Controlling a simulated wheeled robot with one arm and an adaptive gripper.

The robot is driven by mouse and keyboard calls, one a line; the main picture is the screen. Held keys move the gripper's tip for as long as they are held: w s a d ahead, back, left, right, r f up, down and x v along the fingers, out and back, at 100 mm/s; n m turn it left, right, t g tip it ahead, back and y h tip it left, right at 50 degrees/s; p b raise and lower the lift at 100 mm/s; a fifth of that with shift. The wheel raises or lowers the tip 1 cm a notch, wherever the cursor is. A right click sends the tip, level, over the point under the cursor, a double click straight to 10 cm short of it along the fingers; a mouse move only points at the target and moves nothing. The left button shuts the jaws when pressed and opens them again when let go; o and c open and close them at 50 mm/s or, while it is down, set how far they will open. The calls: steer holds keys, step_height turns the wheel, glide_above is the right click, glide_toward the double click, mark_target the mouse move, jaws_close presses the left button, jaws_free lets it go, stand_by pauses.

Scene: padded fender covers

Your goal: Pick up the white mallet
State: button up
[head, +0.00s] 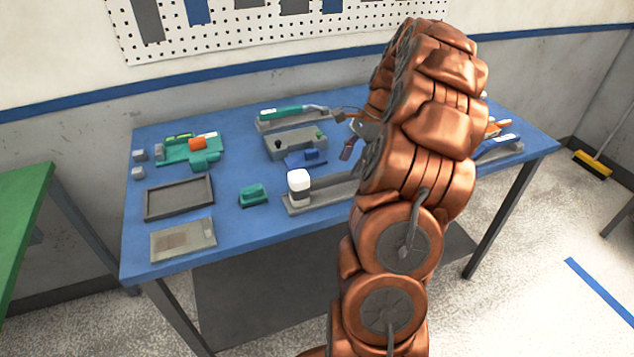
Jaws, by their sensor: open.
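The white mallet (299,183) shows as a pale block-shaped head at the left end of a long grey holder (325,194) near the front of the blue table. Its handle, if along the holder, is hidden behind my copper arm. My gripper (346,133) is partly visible at the left of my arm, above the table and behind the mallet head in the picture. Its dark fingers are apart, open and empty, and not touching the mallet. Much of the gripper is hidden by the arm.
A grey block (294,143) and a blue item (305,159) lie behind the mallet; a green-handled tool (290,113) rests in a holder further back. A green block (253,195), an empty dark tray (179,197) and a grey plate (183,240) are to the left.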

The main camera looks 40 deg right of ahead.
mark_target(345, 172)
steer(key=shift+p+x, duration=1.25)
steer(key=shift+x, duration=1.65)
jaws_close()
